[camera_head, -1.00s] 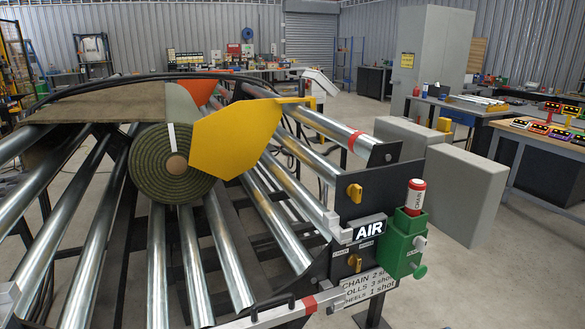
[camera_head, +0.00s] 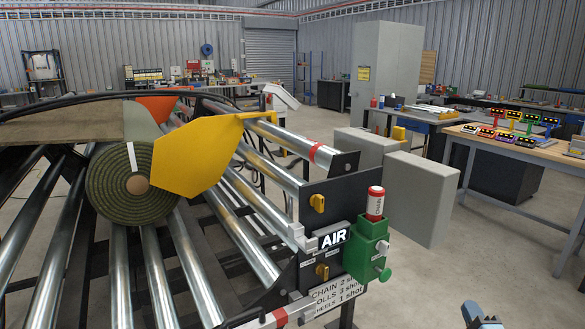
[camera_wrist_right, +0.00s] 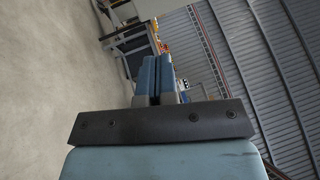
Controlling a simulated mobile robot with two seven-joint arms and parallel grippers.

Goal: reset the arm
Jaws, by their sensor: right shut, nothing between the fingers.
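My right gripper (camera_head: 472,312) shows as a small blue and grey piece at the bottom right edge of the head view, mostly cut off. In the right wrist view its two blue fingers (camera_wrist_right: 157,70) are together, shut, with nothing between them. It is over the open floor side, to the right of the roller machine and apart from it. My left gripper is not in view.
The roller machine (camera_head: 155,270) carries a green turf roll (camera_head: 110,190) beside a yellow plate (camera_head: 190,165). A green valve box (camera_head: 366,248) with a red-and-white cylinder (camera_head: 375,203) sits at its corner. Grey boxes (camera_head: 422,195) and a workbench (camera_head: 545,165) stand right. Concrete floor (camera_head: 455,260) lies clear between.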

